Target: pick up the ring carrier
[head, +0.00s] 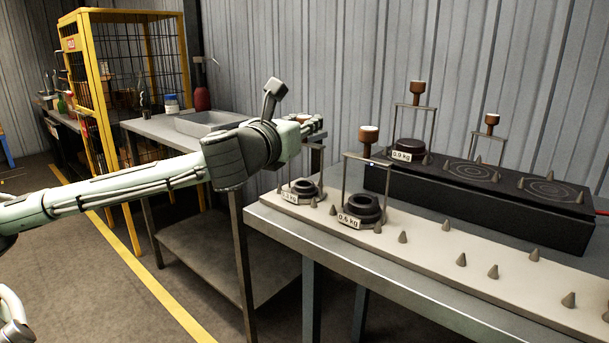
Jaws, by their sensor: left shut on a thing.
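The left-most ring carrier (306,188) has a dark ring, a white weight label that I cannot read fully, and a thin wire bail. It is at the left end of the pale board, and I cannot tell whether it touches the board. My left gripper (314,124) is above it, shut on the top of its bail; the fingers largely hide the handle. A second ring carrier (362,209), labelled 0.6 kg, stands just right of it with its brown knob up. A third, labelled 0.9 kg (408,149), stands on the black block behind.
The pale board (420,262) on the metal table bears several grey cones. The black block (480,208) has ringed plates, and another knobbed bail (491,120) rises behind it. A bench with a sink (205,122) and a yellow cage (130,70) are at left.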

